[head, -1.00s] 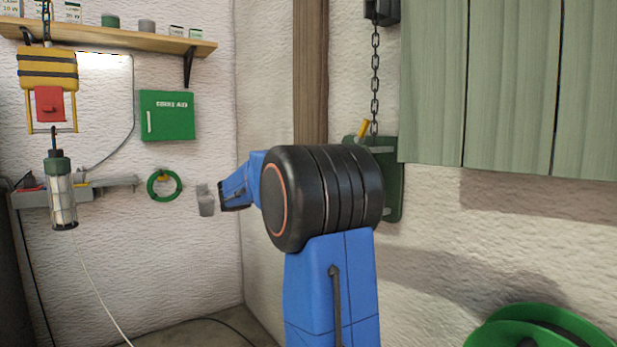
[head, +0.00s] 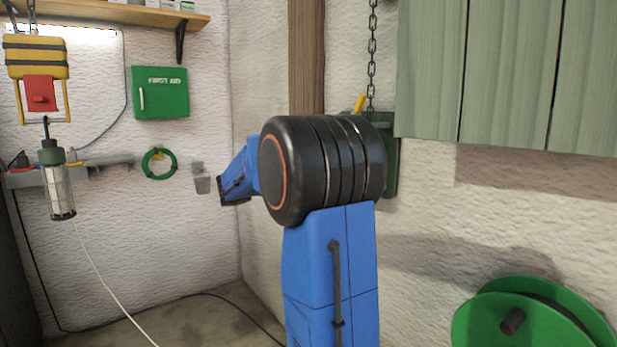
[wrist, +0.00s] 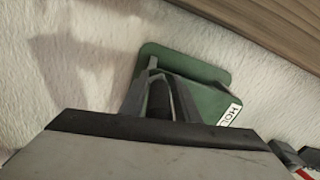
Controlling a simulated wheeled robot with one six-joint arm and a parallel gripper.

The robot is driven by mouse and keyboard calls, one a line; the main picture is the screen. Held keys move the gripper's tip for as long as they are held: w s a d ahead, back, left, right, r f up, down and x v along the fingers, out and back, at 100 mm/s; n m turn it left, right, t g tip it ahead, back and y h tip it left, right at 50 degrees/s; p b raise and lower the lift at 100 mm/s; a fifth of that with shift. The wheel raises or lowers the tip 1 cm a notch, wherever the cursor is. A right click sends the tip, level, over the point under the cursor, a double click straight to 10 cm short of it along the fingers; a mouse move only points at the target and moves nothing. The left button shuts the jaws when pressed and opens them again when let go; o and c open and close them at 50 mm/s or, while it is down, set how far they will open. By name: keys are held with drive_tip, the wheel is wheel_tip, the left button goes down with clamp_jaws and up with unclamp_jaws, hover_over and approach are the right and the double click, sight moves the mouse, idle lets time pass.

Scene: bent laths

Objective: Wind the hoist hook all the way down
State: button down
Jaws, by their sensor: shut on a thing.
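In the head view a yellow hoist block (head: 36,58) with dark bands and a red plate (head: 40,94) hangs from a chain at the upper left. A caged lamp (head: 57,185) hangs below it. The green hoist winch (head: 391,160), with a yellow lever (head: 360,102), is on the right wall, partly behind my arm. A chain (head: 372,55) runs up from it. In the wrist view my gripper (wrist: 163,80) is shut on a dark crank grip (wrist: 158,102) in front of a green housing (wrist: 190,64). The head view hides my gripper behind my arm.
Green cupboards (head: 500,70) hang at the upper right, and a green reel (head: 530,318) stands at the lower right. A first aid box (head: 160,92), a shelf (head: 130,14) and a green coil (head: 160,163) are on the back wall. The floor (head: 190,315) below the lamp looks mostly clear.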

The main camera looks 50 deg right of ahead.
drive_tip(key=c, duration=1.5)
unclamp_jaws()
drive_tip(key=shift+c, duration=0.2)
drive_tip(key=v, duration=1.7)
drive_tip(key=shift+a, duration=0.25)
